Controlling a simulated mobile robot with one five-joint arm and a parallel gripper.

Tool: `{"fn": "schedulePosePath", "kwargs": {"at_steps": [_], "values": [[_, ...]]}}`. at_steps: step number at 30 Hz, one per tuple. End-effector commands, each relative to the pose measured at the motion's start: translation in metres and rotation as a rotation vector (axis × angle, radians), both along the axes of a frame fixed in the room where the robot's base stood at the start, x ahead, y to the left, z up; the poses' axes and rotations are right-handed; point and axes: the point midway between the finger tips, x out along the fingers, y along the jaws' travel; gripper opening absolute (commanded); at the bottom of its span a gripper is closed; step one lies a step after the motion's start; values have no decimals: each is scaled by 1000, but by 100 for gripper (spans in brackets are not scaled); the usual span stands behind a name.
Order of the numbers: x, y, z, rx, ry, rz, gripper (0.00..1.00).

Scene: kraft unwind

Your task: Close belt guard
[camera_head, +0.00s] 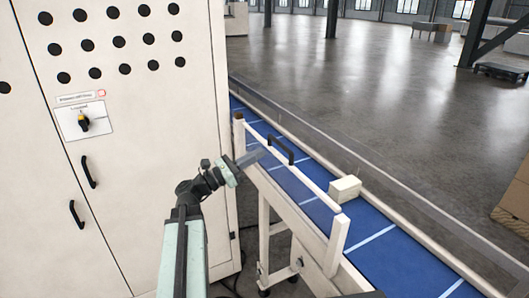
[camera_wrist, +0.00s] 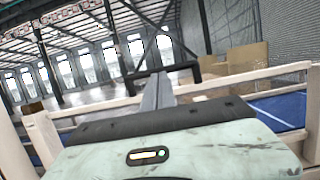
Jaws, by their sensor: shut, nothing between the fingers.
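The belt guard (camera_head: 312,186) is a pale bar with a black handle (camera_head: 281,148), along the near side of the blue conveyor (camera_head: 378,244). It spans between two pale posts, and I cannot tell how far it is open. My gripper (camera_head: 259,155) is shut and empty, just left of the handle and apart from it as far as I can tell. In the wrist view, the shut fingers (camera_wrist: 157,92) point forward, with a dark bar (camera_wrist: 165,73) that looks like the handle just beyond the tips. The guard's pale rail (camera_wrist: 240,80) runs across behind them.
A small cream box (camera_head: 345,188) sits at the conveyor by the guard's right end. Open concrete floor (camera_head: 370,90) lies beyond the conveyor.

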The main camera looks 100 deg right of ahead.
Motion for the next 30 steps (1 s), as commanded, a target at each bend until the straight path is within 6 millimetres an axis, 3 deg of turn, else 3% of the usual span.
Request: {"fn": "schedulePosePath", "kwargs": {"at_steps": [3,10,26,29,30], "values": [[32,13,-10,-1,-2,4,0],[76,29,-19,-1,-3,4,0],[96,33,-19,0,-2,17,0],[139,30,-19,0,-2,90,0],[167,29,-19,0,-2,135,0]]}}
